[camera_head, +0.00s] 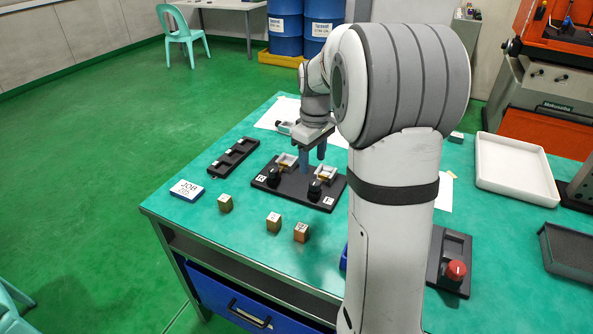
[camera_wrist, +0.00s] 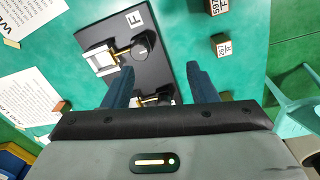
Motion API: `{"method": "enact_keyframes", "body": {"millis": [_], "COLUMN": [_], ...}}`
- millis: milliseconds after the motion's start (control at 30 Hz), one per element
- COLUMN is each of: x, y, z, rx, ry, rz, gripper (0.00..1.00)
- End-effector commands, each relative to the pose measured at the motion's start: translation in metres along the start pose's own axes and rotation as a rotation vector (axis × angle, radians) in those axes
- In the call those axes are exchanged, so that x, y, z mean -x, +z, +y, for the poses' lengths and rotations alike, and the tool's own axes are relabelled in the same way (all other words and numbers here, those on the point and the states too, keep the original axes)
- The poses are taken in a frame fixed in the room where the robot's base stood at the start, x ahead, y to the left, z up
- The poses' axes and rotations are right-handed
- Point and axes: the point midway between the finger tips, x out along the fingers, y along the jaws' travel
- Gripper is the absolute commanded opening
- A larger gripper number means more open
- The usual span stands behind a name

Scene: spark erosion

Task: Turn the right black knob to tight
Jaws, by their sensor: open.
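The right black knob (camera_head: 315,190) sits near the right end of a black plate (camera_head: 299,201), beside a label that reads F in the wrist view. In that view the knob (camera_wrist: 141,49) lies beyond my open fingers, next to a pale block with a brass-coloured rod. The left black knob (camera_head: 273,177) is near the plate's other end; in the wrist view it is mostly hidden near my gripper. My gripper (camera_head: 313,157) is open and empty above the back of the plate, blue fingers pointing down. Its fingers (camera_wrist: 161,84) are apart from the right knob.
A black slotted tray (camera_head: 233,158) lies to the left.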

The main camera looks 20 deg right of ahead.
Motion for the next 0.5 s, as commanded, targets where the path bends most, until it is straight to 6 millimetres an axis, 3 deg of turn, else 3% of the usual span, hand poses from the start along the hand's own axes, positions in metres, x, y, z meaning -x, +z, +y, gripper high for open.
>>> {"method": "enact_keyframes", "body": {"millis": [33, 200, 367, 500], "x": [-0.013, -0.031, -0.043, -0.063], "y": [-0.006, -0.017, -0.018, -0.017], "z": [0.012, 0.035, 0.041, 0.04], "rx": [0.021, 0.081, 0.096, 0.095], "ry": [-0.009, -0.022, -0.026, -0.028], "rz": [-0.01, -0.023, -0.027, -0.028], "gripper": [0.52, 0.52, 0.52, 0.52]}}
